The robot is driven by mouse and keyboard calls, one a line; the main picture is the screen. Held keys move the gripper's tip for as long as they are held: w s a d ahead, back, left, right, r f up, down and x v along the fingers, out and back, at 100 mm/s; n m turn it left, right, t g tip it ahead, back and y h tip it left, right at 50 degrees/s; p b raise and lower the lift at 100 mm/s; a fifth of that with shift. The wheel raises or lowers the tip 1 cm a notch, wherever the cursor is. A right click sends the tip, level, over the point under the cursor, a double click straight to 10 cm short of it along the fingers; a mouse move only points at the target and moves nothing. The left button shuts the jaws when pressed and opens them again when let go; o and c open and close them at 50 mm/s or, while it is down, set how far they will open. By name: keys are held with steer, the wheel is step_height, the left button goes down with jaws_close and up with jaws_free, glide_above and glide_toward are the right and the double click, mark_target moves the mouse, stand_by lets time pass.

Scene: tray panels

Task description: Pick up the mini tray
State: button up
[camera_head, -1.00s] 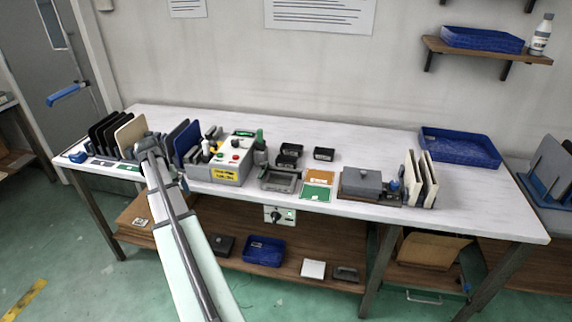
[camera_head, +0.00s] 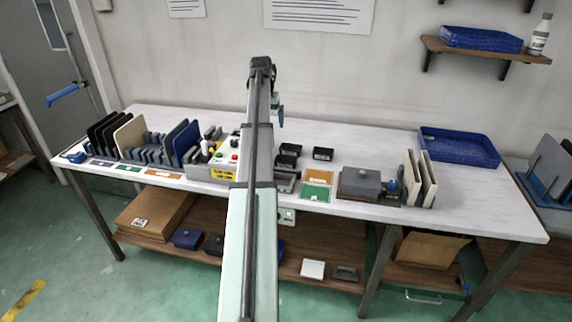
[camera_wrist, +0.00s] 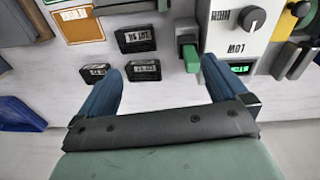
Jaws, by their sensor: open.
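Several small black labelled trays stand together mid-table; I cannot tell which is the mini tray. In the head view one black tray (camera_head: 323,154) is apart on the right, and two are by my arm, a rear tray (camera_head: 290,149) and a front tray (camera_head: 286,161). In the wrist view one tray (camera_wrist: 145,69) shows between my fingers, another (camera_wrist: 136,38) shows past the fingertips, and a third (camera_wrist: 92,72) is partly behind the left finger. My gripper (camera_wrist: 161,68) is open and empty, above the table. It also shows in the head view (camera_head: 280,117).
The control box (camera_head: 215,160) and a green-topped part (camera_wrist: 188,52) are beside the trays. Orange (camera_head: 319,176) and green (camera_head: 314,192) cards and a grey lidded box (camera_head: 360,183) lie to the right. A blue tray (camera_head: 460,150) is at the far right. The table's back strip is clear.

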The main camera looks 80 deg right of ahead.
glide_above(286, 156)
steer(key=a, duration=0.3)
step_height(286, 156, down, 3)
steer(key=f, duration=0.1)
steer(key=shift+m+y, duration=0.4)
steer(key=f, duration=1.3)
steer(key=shift+s+d+f, duration=0.25)
steer(key=shift+s+f, duration=0.05)
steer(key=c, duration=0.7)
